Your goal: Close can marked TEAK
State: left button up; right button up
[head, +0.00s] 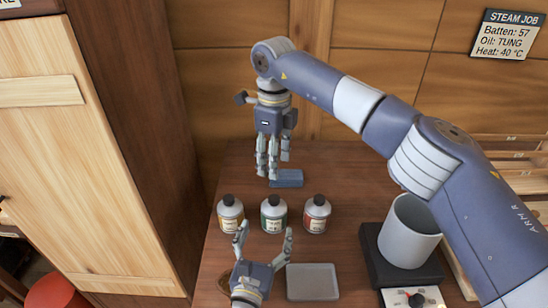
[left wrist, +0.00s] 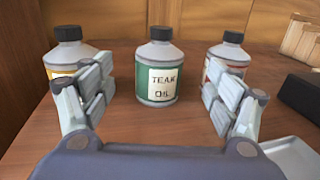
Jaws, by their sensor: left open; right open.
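The can marked TEAK OIL (head: 273,213) stands upright in the middle of a row of three on the brown table. My right gripper (head: 270,170) is open at the back of the table, just above a blue block (head: 288,179).
An orange-labelled can (head: 230,215) and a red-labelled can (head: 317,214) flank the green one closely. A grey tray (head: 312,283) lies front right. A grey pot (head: 408,232) stands on a black base at right. A tall wooden cabinet (head: 75,150) bounds the left.

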pick_arm(q)
jog(key=v, duration=0.5)
jog(key=shift+s, duration=0.1)
dwell(0.3)
